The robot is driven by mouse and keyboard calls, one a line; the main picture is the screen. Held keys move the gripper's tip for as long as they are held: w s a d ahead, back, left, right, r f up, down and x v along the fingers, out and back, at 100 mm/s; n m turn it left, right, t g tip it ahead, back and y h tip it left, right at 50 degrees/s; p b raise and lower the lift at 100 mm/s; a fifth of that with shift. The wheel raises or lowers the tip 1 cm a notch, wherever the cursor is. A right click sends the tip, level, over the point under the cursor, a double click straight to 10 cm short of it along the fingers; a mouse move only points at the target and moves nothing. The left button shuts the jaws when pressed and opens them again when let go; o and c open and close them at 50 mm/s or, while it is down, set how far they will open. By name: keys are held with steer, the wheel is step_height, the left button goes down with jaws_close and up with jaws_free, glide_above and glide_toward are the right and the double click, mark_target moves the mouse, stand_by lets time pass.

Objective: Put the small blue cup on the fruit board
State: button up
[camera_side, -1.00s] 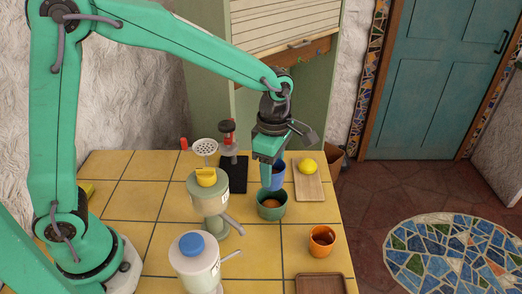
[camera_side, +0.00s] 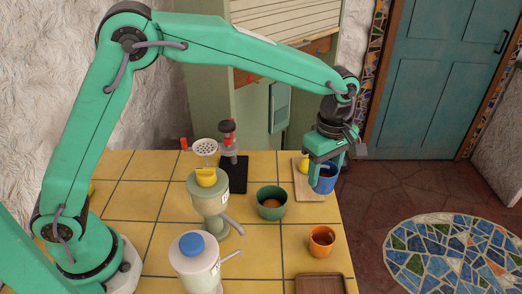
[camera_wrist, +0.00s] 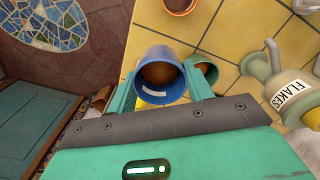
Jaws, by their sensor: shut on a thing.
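The small blue cup (camera_side: 324,182) is held in my gripper (camera_side: 325,168) in the side view, upright or nearly so. The wrist view shows the cup (camera_wrist: 157,88) between the two fingers (camera_wrist: 159,92), with something brown inside. The wooden fruit board (camera_side: 305,192) lies at the right back of the counter. A yellow lemon (camera_side: 304,165) is on its far part, partly hidden by my gripper. The cup overlaps the board's right edge in the side view; its exact height above the board is hard to tell.
A green bowl (camera_side: 272,209) stands left of the board, and an orange cup (camera_side: 321,245) in front. A brown tray (camera_side: 320,284) lies at the front edge. Two dispensers (camera_side: 210,205) and a black stand (camera_side: 233,178) are farther left. The counter's right edge is close.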

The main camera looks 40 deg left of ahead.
steer(key=w+a+f, duration=0.4)
steer(key=w+a, duration=0.1)
steer(key=w+a+f, duration=0.3)
steer(key=shift+w, duration=0.2)
steer(key=shift+f, duration=0.1)
steer(key=shift+f, duration=1.9)
steer(key=shift+f, duration=0.1)
steer(key=o, duration=1)
steer(key=shift+o, duration=0.2)
step_height(320, 180, up, 12)
